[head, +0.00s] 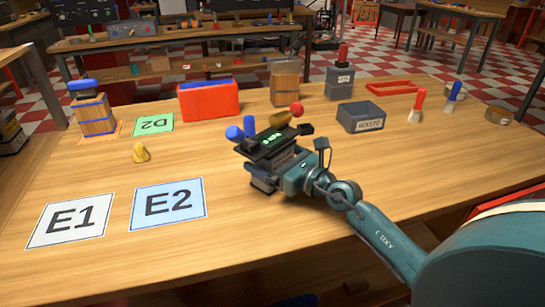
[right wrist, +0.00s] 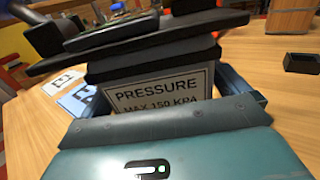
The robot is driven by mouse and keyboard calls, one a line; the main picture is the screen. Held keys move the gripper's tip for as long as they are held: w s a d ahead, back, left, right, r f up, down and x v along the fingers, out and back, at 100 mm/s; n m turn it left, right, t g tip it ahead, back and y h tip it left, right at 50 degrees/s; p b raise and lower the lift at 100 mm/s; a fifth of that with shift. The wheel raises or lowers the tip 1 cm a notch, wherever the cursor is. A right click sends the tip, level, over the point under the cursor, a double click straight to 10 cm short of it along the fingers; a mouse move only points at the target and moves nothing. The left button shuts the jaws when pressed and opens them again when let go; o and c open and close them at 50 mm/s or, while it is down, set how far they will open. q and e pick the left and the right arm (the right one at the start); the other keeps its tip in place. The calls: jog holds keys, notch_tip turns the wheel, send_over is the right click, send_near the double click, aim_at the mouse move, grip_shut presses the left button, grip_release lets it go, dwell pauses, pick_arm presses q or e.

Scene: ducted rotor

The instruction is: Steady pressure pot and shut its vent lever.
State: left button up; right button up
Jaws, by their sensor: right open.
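The pressure pot (head: 275,147) stands on the bench, a dark body with a wide flat top and green marks. In the right wrist view its label (right wrist: 160,92) reads "PRESSURE MAX 150 KPA". My right gripper (head: 278,178) is open at the pot's near side, below the flat top. Blue parts show on both sides of the label; contact cannot be told. A red ball (head: 297,108) on a brass-coloured piece shows behind the pot; it looks like the vent lever, but its joint is hidden. Two blue knobs (head: 241,129) show at the pot's left. My left gripper is not in view.
A grey waste box (head: 360,117) stands right of the pot. A red bin (head: 208,101) and wooden canister (head: 284,83) stand behind. A yellow piece (head: 140,153) lies left. Cards E1 (head: 69,219) and E2 (head: 168,203) lie on the clear left front of the bench.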

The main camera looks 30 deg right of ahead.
jog(key=c, duration=1.1)
dwell(0.5)
